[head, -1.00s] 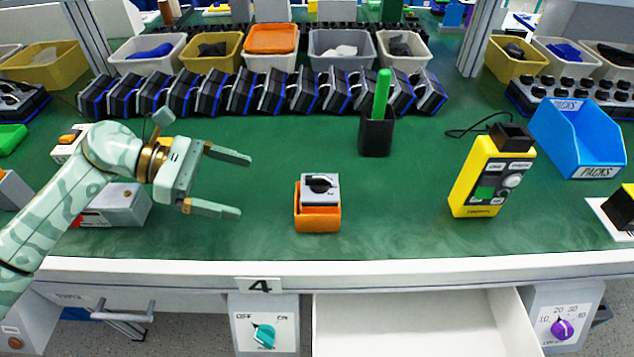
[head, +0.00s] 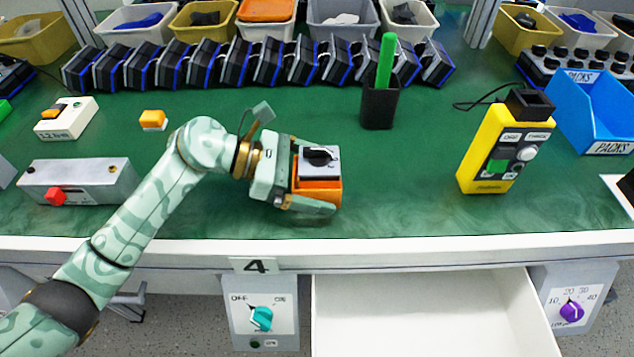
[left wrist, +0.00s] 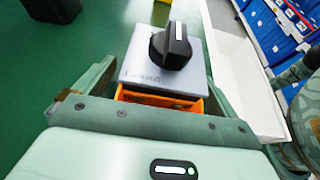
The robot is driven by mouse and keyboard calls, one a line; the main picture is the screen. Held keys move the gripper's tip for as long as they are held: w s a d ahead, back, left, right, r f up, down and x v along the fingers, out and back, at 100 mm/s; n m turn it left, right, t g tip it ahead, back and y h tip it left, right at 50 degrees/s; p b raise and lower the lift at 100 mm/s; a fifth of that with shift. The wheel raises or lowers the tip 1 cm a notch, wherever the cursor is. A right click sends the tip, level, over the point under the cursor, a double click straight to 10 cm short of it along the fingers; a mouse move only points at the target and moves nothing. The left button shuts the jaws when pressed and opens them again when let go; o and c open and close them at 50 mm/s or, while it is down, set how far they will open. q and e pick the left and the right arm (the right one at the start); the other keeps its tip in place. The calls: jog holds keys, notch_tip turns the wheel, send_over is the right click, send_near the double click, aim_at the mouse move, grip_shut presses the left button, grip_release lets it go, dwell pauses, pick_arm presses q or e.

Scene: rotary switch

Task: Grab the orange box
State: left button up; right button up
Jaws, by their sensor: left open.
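The orange box (head: 318,192) stands on the green bench top, with a grey top plate and a black rotary knob (head: 318,156) on it. My left gripper (head: 318,180) has come in from the left and is open, its fingers on either side of the box. The near finger shows in front of the box's lower part; the far finger is mostly hidden behind it. In the left wrist view the orange box (left wrist: 160,98) sits between the two fingers, with the knob (left wrist: 170,46) on top. I cannot tell whether the fingers touch it. My right gripper is not in view.
A black cup (head: 380,105) with a green stick stands behind. A yellow tester (head: 490,160) and a blue bin (head: 590,115) are to the right. A grey box with a red button (head: 80,180) lies left. An open drawer (head: 430,310) is below the front edge.

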pick_arm(q)
jog(key=shift+d+f, duration=0.1)
jog(key=shift+d, duration=0.15)
jog(key=c, duration=1.1)
jog(key=shift+o, duration=0.2)
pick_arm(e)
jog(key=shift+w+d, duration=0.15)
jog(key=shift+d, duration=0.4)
